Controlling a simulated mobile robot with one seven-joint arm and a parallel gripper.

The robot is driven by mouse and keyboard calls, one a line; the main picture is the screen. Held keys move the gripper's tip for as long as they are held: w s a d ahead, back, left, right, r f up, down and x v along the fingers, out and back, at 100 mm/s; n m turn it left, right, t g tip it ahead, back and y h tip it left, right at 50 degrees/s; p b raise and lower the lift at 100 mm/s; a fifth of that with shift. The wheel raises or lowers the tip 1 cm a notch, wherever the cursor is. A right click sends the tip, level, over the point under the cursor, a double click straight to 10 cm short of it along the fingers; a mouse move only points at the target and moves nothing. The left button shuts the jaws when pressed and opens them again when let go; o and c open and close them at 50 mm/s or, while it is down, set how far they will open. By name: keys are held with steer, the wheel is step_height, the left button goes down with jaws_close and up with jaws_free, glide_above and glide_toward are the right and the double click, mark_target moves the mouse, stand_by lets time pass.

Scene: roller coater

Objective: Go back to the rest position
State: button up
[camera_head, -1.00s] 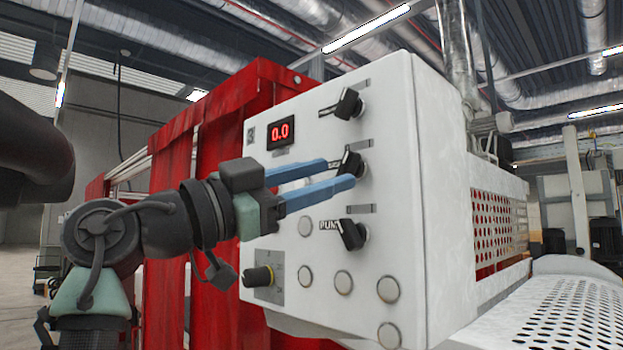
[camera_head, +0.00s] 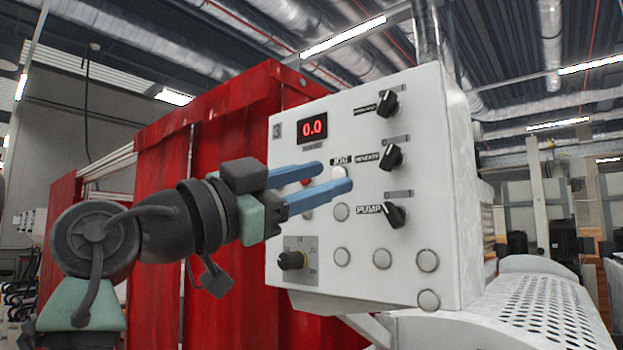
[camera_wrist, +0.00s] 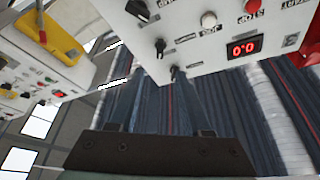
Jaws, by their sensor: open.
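My gripper (camera_head: 336,176) is open, with two blue fingers and nothing between them. It reaches from the left toward the white control box (camera_head: 455,200). In the head view its fingertips overlap the panel left of the middle black knob (camera_head: 391,157), near the JOG label. A gap shows between fingertips and that knob; the distance to the panel face is hard to judge. The top knob (camera_head: 388,103) and the PUMP knob (camera_head: 396,214) are clear of the fingers. In the wrist view the panel's red 0.0 display (camera_wrist: 244,47) shows upside down.
Red curtains (camera_head: 225,130) hang behind my arm and left of the box. A perforated white cover (camera_head: 530,310) lies at the lower right. A second panel with a yellow plate (camera_wrist: 48,38) shows at left in the wrist view. Open floor is at far left.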

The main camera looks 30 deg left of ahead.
stand_by(0.3)
steer(key=w+d+f+n+t+y, duration=0.25)
steer(key=d+f+n+y, duration=0.35)
steer(key=d, duration=0.6)
steer(key=s+d+f+n+t+y, duration=0.1)
steer(key=s+d+n+t, duration=0.1)
steer(key=s+d, duration=0.2)
steer(key=s+d+f+n+t+y, duration=0.1)
steer(key=s+d+n+t, duration=0.2)
steer(key=s, duration=0.7)
steer(key=shift+s+d+y, duration=0.25)
steer(key=shift+d+y, duration=0.15)
steer(key=shift+d, duration=0.2)
